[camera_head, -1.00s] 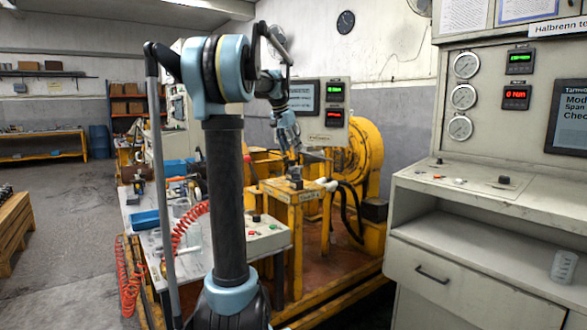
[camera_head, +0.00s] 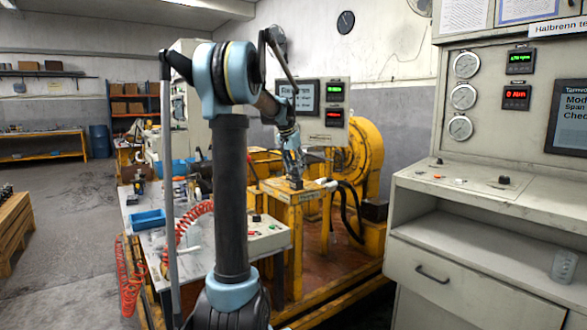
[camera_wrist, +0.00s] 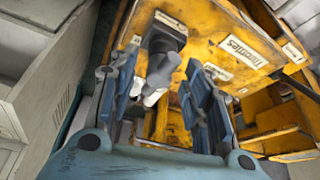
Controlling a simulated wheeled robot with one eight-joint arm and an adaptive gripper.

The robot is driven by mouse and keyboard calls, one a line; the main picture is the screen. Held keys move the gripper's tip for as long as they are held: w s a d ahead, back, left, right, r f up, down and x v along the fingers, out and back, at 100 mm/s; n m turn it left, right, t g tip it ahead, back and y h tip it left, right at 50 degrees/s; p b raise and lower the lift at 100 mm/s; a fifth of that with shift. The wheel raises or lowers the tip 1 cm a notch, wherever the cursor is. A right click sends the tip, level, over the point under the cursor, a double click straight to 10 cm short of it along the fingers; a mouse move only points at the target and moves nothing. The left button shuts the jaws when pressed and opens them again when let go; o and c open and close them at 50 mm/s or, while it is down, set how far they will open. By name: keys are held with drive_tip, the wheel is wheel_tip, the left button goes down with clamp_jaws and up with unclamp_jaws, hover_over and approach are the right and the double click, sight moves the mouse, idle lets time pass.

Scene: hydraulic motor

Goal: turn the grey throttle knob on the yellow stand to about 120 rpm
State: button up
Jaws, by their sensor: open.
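The yellow stand (camera_head: 291,198) is in the middle of the head view, and its top fills the upper part of the wrist view (camera_wrist: 215,45) with a "Throttle" label. The grey throttle knob (camera_wrist: 166,36) stands on it, dark grey with a paler part below. In the head view the knob (camera_head: 295,184) is small and dark, just under my gripper (camera_head: 296,173). My gripper points down over the stand. In the wrist view its two blue fingers (camera_wrist: 163,68) are apart, on either side of the knob's line. I cannot tell whether either finger touches it.
A grey cabinet (camera_head: 480,200) with gauges stands at the right, with a green display (camera_head: 520,61) and a red display (camera_head: 516,97). A white-topped workbench (camera_head: 148,240) with a blue tray is left of my arm. Yellow machinery (camera_head: 365,155) stands behind the stand.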

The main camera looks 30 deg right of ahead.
clamp_jaws()
drive_tip(key=shift+w+m, duration=0.1)
drive_tip(key=shift+m, duration=0.5)
unclamp_jaws()
drive_tip(key=v, duration=1.2)
drive_tip(key=shift+w+a, duration=0.15)
drive_tip(key=shift+w, duration=0.1)
